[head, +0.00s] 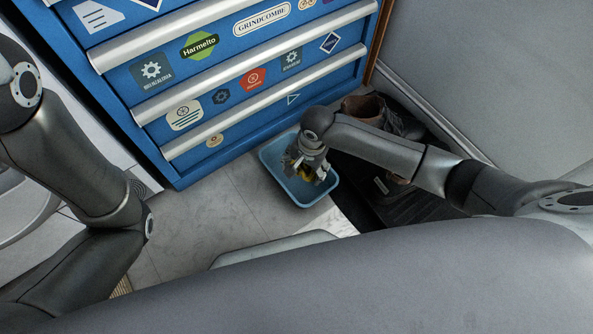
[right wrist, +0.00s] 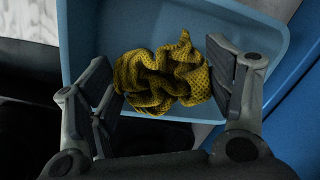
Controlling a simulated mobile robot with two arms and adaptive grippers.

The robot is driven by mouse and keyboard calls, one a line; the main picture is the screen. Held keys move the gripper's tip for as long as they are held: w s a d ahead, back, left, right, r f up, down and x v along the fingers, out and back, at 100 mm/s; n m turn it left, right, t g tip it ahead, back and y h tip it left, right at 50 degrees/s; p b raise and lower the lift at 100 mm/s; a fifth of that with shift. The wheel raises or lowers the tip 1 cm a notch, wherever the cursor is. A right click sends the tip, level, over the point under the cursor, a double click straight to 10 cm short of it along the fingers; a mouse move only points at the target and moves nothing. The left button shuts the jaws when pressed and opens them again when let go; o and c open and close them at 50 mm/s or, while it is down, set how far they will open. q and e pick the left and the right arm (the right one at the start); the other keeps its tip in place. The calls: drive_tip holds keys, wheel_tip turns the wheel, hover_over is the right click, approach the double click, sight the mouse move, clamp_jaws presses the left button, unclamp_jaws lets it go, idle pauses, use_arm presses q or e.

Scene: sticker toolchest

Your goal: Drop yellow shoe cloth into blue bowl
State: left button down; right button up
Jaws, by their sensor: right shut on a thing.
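The yellow shoe cloth (right wrist: 162,77) is a crumpled, dotted fabric bunched between the fingertips of my right gripper (right wrist: 166,88), which is shut on it. In the head view the right gripper (head: 310,172) points down over the blue bowl (head: 273,167), and only a bit of yellow cloth (head: 304,175) shows beside the fingers. The bowl is a light blue rectangular basin on the floor. In the right wrist view its inside (right wrist: 108,35) lies behind the cloth. I cannot tell whether the cloth touches the bowl. My left arm shows, but its gripper is out of view.
A blue toolchest (head: 215,110) with stickered drawers stands just behind the bowl. A dark brown shoe (head: 372,108) is on a black mat (head: 355,205) to the bowl's right, under my right arm. A grey wall rises at right. Pale tiled floor (head: 205,225) is clear left of the bowl.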

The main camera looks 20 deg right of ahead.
drive_tip(key=o, duration=1)
drive_tip(key=shift+r, duration=0.2)
drive_tip(key=r, duration=0.7)
drive_tip(key=s+d+r, duration=0.1)
drive_tip(key=r, duration=0.3)
drive_tip(key=shift+r, duration=0.3)
